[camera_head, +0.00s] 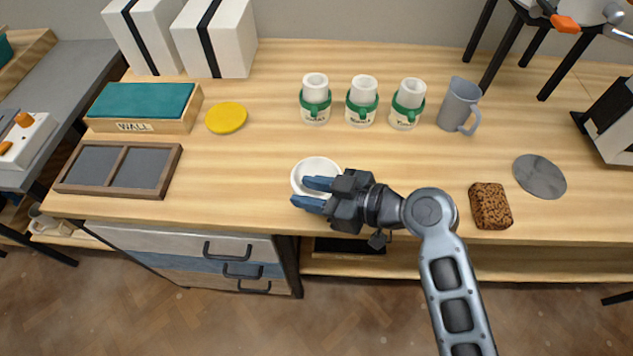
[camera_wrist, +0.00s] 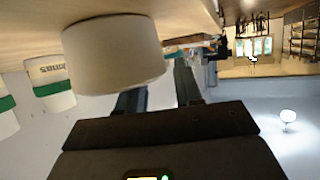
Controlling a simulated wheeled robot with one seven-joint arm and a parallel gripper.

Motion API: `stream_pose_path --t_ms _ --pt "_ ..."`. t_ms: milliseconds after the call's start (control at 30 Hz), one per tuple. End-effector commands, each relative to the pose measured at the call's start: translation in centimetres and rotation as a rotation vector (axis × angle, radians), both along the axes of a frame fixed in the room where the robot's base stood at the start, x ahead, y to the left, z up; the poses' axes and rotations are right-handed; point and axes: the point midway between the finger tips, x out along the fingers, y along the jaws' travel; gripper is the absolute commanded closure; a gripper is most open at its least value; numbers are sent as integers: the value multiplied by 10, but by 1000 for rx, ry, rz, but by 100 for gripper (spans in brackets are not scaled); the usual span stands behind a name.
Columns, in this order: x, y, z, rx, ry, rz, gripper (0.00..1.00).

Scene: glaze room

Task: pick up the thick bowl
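The thick bowl (camera_head: 313,167) is white and round and stands upright near the front edge of the wooden table. My gripper (camera_head: 300,191) is at the bowl's front side, with its two blue fingers apart and pointing left. The fingers and palm hide the bowl's front part in the head view. In the wrist view the bowl (camera_wrist: 112,52) is large, close to the fingers (camera_wrist: 163,84), and mostly left of the gap between them. I see nothing clamped between the fingers; whether one touches the bowl is unclear.
Several white-and-green cups (camera_head: 361,101) and a grey-blue mug (camera_head: 459,105) stand behind the bowl. A brown sponge (camera_head: 490,206) and a grey disc (camera_head: 539,176) lie to the right. A yellow disc (camera_head: 226,118) and a divided tray (camera_head: 118,170) lie left. Bare table surrounds the bowl.

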Motion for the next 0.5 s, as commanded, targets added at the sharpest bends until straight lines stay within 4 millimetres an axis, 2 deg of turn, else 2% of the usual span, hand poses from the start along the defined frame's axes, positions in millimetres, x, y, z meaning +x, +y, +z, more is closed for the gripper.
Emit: stream_pose_path --t_ms 67,333,500 --pt "0 0 0 0 0 0 73" --pt "0 0 0 -1 1 0 99" --pt "0 0 -1 -1 2 0 100"
